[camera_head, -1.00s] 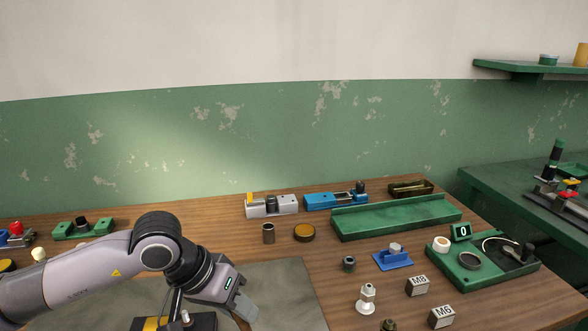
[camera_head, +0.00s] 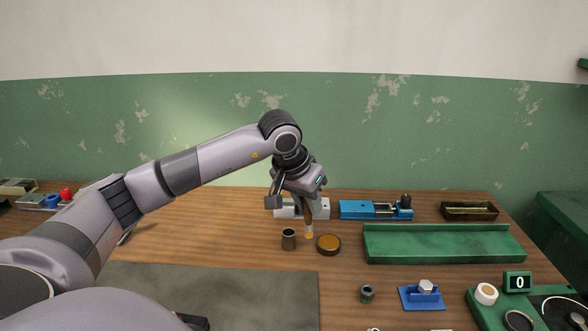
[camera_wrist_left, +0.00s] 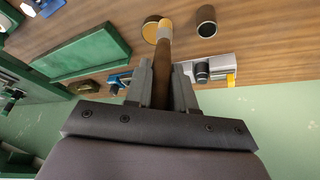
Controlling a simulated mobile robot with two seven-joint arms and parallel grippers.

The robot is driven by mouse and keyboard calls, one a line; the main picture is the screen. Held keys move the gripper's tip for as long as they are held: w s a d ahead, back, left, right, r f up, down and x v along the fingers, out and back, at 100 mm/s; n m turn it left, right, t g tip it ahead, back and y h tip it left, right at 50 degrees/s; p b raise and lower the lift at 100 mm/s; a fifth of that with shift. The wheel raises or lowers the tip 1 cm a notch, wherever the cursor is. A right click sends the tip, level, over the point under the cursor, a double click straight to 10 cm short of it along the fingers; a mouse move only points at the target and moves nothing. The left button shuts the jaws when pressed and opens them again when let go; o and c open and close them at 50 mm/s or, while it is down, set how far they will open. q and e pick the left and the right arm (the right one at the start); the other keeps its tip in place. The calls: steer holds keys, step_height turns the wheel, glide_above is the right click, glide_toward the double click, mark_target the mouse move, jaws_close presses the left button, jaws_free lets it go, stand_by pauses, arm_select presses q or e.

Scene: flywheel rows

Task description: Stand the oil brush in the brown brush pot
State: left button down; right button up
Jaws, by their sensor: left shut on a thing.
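My left gripper (camera_head: 306,198) is shut on the oil brush (camera_head: 309,228), which hangs with its pale tip down. In the left wrist view the brush (camera_wrist_left: 163,50) runs out from between the fingers (camera_wrist_left: 172,85), brown with a pale end. The brown brush pot (camera_head: 288,239) stands upright on the table, just left of the brush tip in the head view. It also shows in the left wrist view (camera_wrist_left: 206,22), its dark mouth open. The brush is beside the pot, not in it. My right gripper is not in view.
A round amber-topped tin (camera_head: 328,244) stands close to the right of the brush tip. A grey fixture (camera_head: 288,209) and a blue fixture (camera_head: 368,210) sit behind. A long green tray (camera_head: 440,246) lies to the right. A grey mat (camera_head: 215,290) covers the front; wood left of the pot is clear.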

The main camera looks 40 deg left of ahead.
arm_select(q)
steer(key=a+r+y, duration=0.1)
steer(key=a+r, duration=0.2)
steer(key=a, duration=0.3)
steer(key=shift+w+a+r+n, duration=0.25)
steer(key=shift+w+r+n, duration=0.05)
steer(key=shift+w+n, duration=0.15)
step_height(320, 180, down, 10)
steer(key=b, duration=0.5)
steer(key=shift+r, duration=0.2)
steer(key=c, duration=0.9)
jaws_free()
steer(key=shift+r, duration=0.1)
steer(key=shift+b+v, duration=0.4)
steer(key=shift+v, duration=3.15)
